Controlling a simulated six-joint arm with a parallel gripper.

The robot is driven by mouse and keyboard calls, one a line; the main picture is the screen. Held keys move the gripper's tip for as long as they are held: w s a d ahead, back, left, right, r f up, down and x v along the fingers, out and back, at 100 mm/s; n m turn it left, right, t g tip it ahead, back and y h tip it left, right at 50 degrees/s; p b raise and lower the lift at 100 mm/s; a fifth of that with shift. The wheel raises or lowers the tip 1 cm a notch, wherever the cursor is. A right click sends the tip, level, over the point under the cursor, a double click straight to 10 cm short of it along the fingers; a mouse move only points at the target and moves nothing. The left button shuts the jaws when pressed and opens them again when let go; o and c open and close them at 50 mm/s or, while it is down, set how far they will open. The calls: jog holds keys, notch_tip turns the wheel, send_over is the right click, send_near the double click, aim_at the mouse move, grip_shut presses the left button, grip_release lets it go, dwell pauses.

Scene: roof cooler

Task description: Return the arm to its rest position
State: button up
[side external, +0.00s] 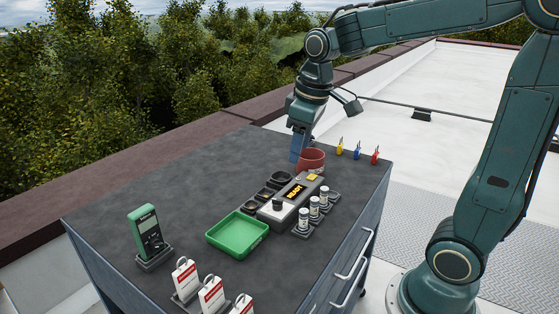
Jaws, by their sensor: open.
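My gripper (297,148) points down over the far part of the dark worktop (160,186). It is just left of and behind a red-brown round pot (312,159). Its blue fingers are small in this view, and the pot hides their lower part. I see nothing held between them. I cannot tell whether the fingers touch the pot or the worktop. My arm reaches in from the right, bent high above the cabinet.
A grey device with a lit display (295,190), small vials (314,207), dark cups (265,193) and a green tray (237,234) stand mid-worktop. A green meter (147,229) and white-red tags (211,294) are nearer. Yellow, blue and red items (357,151) stand at the right edge.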

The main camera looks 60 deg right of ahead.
jog(key=s+a+m+t, duration=0.1)
jog(key=s+a, duration=0.1)
jog(key=s, duration=0.5)
jog(key=s+a+m+t, duration=0.1)
jog(key=s+a+t, duration=0.1)
jog(key=s, duration=0.6)
jog(key=shift+a+f, duration=0.15)
jog(key=shift+a, duration=0.25)
